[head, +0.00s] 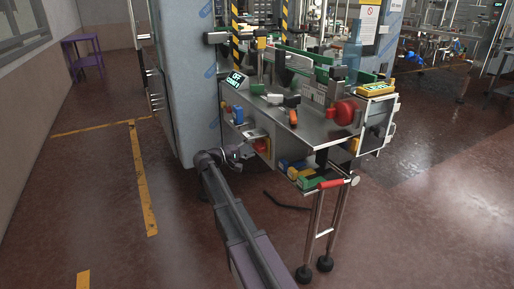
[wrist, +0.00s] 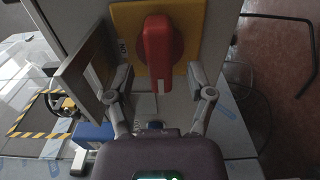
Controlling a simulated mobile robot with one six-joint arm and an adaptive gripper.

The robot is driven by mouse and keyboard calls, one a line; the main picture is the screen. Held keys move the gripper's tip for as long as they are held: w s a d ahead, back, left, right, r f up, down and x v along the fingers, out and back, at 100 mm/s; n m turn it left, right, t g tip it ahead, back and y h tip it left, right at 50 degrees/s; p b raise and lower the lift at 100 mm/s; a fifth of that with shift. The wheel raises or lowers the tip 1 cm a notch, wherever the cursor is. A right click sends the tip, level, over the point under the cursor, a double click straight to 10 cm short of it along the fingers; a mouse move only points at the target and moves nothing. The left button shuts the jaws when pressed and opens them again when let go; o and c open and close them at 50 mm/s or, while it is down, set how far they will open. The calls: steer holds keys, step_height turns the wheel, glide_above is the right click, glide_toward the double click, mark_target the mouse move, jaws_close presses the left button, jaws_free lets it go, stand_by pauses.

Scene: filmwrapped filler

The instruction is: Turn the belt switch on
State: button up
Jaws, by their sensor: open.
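The belt switch appears to be the red rotary handle (wrist: 157,55) on a yellow plate (wrist: 191,20) in the wrist view. Its handle stands upright in that picture, and lettering that looks like ON is at the plate's left. My gripper (wrist: 158,82) is open, with one finger on each side of the handle's lower part; I cannot tell whether either touches it. In the head view, my gripper (head: 240,155) is at the machine's lower left side, close to a red-orange part (head: 262,146) that seems to be the same switch.
A small display (head: 234,80) reading OFF stands on the metal machine table (head: 310,128). A red knob (head: 342,112) and a red-handled crank (head: 331,184) are to the right. A grey flap (wrist: 85,75) stands close left of my gripper. Open floor lies left of the machine.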

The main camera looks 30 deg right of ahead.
mark_target(254, 147)
steer(key=shift+d, duration=1.5)
jaws_close()
